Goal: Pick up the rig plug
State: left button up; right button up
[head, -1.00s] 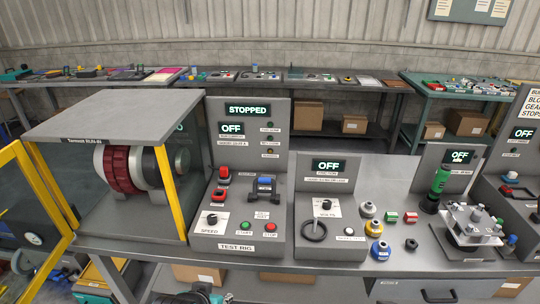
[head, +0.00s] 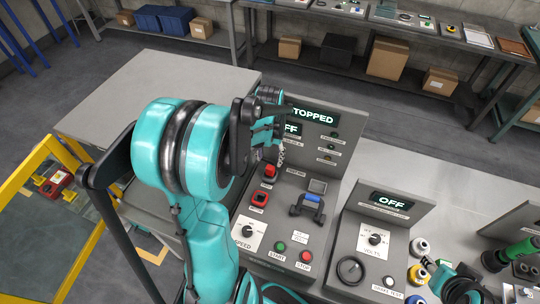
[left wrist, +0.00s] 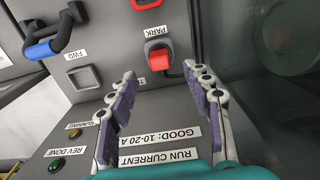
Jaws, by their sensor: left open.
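A red plug-like piece (head: 270,170) sits in a grey square socket on the test rig panel. It also shows in the left wrist view (left wrist: 158,58), beside an upside-down PARK label. I take it for the rig plug, but cannot be sure. My left gripper (head: 277,150) hangs just above it, partly hidden behind its own wrist. In the left wrist view the fingers (left wrist: 165,95) are apart and empty, with the red piece beyond the tips. Part of my right arm shows at the lower right of the head view; its jaws are not clear.
A blue-handled black piece (head: 312,198) stands beside the FWD socket (left wrist: 85,78). A second red piece (head: 258,198), a speed knob (head: 248,231) and start and stop buttons are lower on the panel. The STOPPED display panel (head: 318,140) rises behind. A grey box top (head: 150,90) is at left.

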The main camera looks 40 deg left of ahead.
aim_at(270, 168)
pick_arm(q)
notch_tip(270, 168, down, 8)
jog(key=shift+r+b, duration=0.1)
jog(key=shift+b, duration=1.1)
grip_shut()
